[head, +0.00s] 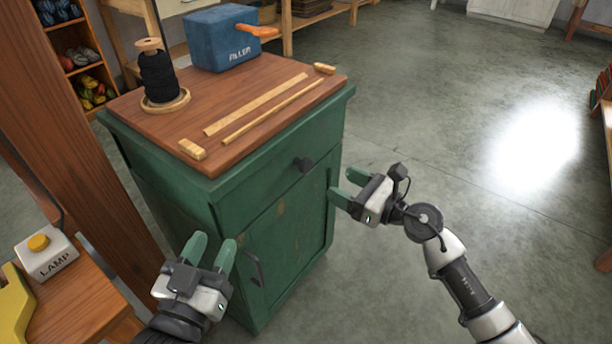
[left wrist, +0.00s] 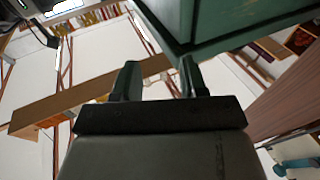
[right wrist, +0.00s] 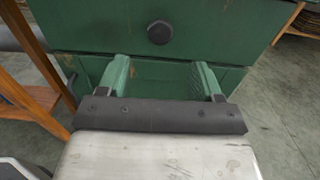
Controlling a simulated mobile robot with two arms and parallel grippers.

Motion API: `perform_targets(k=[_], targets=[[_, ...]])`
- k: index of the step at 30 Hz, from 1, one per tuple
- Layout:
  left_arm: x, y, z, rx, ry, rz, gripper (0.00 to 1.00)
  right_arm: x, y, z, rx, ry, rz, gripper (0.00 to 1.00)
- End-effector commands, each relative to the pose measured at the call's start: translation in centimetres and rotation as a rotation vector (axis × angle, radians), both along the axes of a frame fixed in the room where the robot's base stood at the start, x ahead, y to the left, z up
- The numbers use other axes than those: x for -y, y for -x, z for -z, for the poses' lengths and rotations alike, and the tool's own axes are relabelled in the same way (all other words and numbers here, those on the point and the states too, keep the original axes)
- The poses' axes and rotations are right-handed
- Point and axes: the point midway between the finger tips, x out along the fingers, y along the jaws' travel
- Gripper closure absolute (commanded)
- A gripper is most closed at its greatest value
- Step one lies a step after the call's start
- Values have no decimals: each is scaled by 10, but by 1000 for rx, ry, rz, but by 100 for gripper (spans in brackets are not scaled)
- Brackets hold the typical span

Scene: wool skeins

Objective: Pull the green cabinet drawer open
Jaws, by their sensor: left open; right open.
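The green cabinet (head: 168,188) stands in the middle of the head view with a wooden top. Its drawer (head: 262,187) is at the top of the front and looks shut, with a dark round knob (head: 304,164). The knob also shows in the right wrist view (right wrist: 160,32), straight ahead of and beyond the fingers. My right gripper (head: 343,187) is open and empty, to the right of the knob and apart from it. My left gripper (head: 212,250) is open and empty, in front of the cabinet's left part, near the door handle (head: 257,270).
On the cabinet top are a black wool cone (head: 158,76), a blue box (head: 222,40) with an orange handle, and wooden strips (head: 255,104). A wooden post (head: 75,120) and a table with a lamp switch (head: 46,255) stand left. The floor (head: 430,110) right of the cabinet is clear.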

Motion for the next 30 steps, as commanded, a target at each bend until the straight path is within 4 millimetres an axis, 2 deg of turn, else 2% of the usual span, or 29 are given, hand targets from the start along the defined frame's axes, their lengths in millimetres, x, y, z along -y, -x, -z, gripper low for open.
perform_targets(k=[5,12,15,21,30], targets=[[1,0,-7,51,13,3,57,-22,-15,-1,1,-3,-2,34],[4,6,-27,230,62,14,57,-61,-44,0,-2,-5,0,34],[5,9,-35,299,81,19,57,-71,-52,1,-3,-5,1,34],[5,14,-45,380,104,22,57,-82,-60,0,-4,-3,1,34],[5,15,-47,393,108,23,57,-84,-61,0,-4,-3,1,34]])
